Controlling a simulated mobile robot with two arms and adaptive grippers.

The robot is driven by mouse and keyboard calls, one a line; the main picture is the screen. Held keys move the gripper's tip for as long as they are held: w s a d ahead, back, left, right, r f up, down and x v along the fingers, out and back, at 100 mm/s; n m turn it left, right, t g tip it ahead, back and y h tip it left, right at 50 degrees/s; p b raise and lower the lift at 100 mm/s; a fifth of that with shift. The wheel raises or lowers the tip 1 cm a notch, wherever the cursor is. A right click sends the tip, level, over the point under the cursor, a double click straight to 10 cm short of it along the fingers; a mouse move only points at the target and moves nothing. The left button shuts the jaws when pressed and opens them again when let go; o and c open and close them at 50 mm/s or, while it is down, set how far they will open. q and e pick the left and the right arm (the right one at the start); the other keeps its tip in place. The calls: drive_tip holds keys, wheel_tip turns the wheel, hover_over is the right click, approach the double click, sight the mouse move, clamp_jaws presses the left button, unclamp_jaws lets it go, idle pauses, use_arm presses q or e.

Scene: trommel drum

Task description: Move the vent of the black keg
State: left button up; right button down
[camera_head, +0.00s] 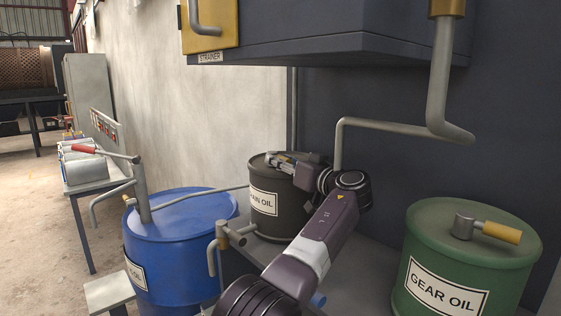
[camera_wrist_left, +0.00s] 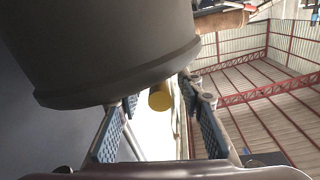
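The black keg (camera_head: 263,216), labelled as chain oil, stands on a grey shelf between a blue drum and a green keg. My left arm reaches to it from below, and my left gripper (camera_head: 286,162) is at the top of the keg. The gripper hides most of the vent there. In the left wrist view the dark keg (camera_wrist_left: 110,45) fills the upper left. The two fingers of the left gripper (camera_wrist_left: 160,125) are apart, with a yellow rounded end, likely the vent handle (camera_wrist_left: 160,97), showing between them. I cannot tell whether they touch it. My right gripper is not in view.
The blue drum (camera_head: 185,235) with a pump stands at left, and the green gear oil keg (camera_head: 468,245) at right. A grey pipe (camera_head: 385,127) runs along the wall behind the arm. A dark cabinet (camera_head: 330,45) hangs above.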

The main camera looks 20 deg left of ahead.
use_arm(q)
drive_tip(key=v, duration=0.7)
